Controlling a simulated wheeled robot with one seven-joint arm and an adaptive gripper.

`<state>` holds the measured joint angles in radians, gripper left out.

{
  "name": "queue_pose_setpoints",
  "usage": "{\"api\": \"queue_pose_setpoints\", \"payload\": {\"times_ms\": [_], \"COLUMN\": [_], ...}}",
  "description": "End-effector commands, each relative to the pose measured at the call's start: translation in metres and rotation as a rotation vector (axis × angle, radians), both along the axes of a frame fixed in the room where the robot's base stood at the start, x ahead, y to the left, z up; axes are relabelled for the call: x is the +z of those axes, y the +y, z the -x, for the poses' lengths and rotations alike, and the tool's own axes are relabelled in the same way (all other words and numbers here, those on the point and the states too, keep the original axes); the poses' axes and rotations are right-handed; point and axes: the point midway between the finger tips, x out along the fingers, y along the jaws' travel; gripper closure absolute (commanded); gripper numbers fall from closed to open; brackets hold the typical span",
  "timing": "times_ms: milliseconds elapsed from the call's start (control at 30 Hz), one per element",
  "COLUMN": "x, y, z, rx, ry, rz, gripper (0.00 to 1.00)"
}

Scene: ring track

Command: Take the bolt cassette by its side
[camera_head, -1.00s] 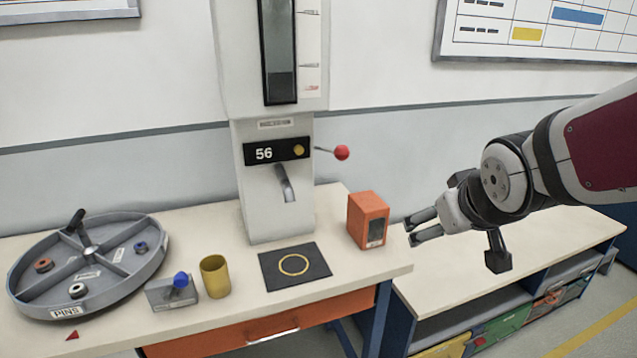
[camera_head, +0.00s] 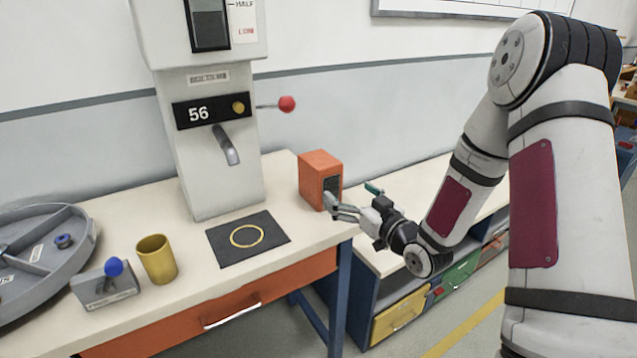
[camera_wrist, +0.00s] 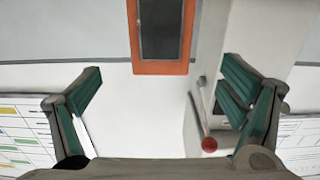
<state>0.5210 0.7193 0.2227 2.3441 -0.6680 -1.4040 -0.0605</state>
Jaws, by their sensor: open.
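The bolt cassette looks to be the orange box (camera_head: 317,177) standing upright on the bench, right of the dispenser. A dark window is on its right-hand side in the head view. My gripper (camera_head: 350,197) is open and empty, just right of the cassette, with its fingers pointing towards it. In the wrist view the cassette (camera_wrist: 134,35) is at the top centre, its dark window facing the camera. It lies between the lines of the two spread fingers (camera_wrist: 160,72), at their tips or beyond. I cannot tell whether the near finger touches it.
The dispenser (camera_head: 210,155) with its red-knobbed lever (camera_head: 287,104) stands behind and left of the cassette. A black mat (camera_head: 222,252) with a yellow ring, a yellow cup (camera_head: 156,259) and a grey round tray (camera_head: 25,270) are further left. A lower shelf unit (camera_head: 370,268) is right.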

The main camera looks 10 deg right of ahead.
Motion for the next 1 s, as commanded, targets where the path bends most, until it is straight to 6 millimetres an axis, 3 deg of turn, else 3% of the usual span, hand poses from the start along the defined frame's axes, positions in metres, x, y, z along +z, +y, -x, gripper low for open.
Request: {"api": "queue_pose_setpoints", "payload": {"times_ms": [400,667,1000], "x": [0.001,0.001,0.004], "y": [0.022,0.028,0.042], "z": [-0.066,-0.083,-0.124], "rx": [0.001,0.002,0.001], "ry": [-0.007,-0.005,-0.005], "rz": [-0.003,-0.004,-0.003], "gripper": [0.1,0.1,0.1]}}
